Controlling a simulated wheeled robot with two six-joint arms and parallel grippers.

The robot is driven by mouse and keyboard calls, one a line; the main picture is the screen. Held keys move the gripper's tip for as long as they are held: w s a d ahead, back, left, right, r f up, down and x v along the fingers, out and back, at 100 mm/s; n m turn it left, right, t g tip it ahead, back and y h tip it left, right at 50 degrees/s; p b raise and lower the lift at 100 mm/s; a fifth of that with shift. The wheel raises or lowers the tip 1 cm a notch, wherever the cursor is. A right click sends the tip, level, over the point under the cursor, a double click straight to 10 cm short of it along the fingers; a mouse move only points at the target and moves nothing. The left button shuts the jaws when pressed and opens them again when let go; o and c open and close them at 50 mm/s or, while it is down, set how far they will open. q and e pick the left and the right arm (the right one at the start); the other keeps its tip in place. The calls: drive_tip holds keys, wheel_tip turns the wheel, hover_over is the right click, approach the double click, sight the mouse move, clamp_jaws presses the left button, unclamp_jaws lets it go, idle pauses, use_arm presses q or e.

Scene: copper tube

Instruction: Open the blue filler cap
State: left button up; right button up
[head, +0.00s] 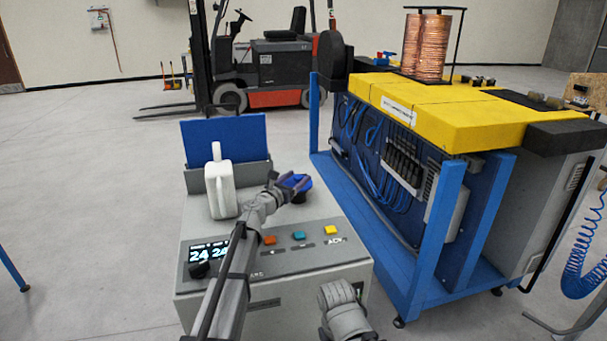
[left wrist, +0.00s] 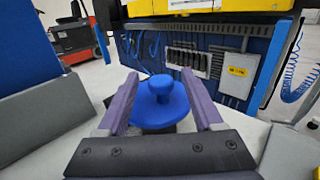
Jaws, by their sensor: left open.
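The blue filler cap (head: 296,182) sits on top of the grey machine box (head: 320,252), toward its back right. In the left wrist view the cap (left wrist: 160,102) shows a round knob on a wider disc. My left gripper (head: 290,182) is at the cap, and in the left wrist view its two purple fingers (left wrist: 163,105) stand open on either side of it. I cannot tell whether the fingers touch it. Part of my right arm shows at the bottom of the head view, but its gripper's fingers are not visible.
A white jug (head: 221,188) stands on the box left of the cap, before an upright blue panel (head: 225,140). Coloured buttons (head: 299,236) and a display line the box's front. A blue-framed machine with a yellow top (head: 450,115) stands close on the right.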

use_arm(q)
drive_tip(key=x, duration=0.4)
drive_tip(key=shift+w, duration=0.2)
clamp_jaws()
idle(0.3)
idle(0.9)
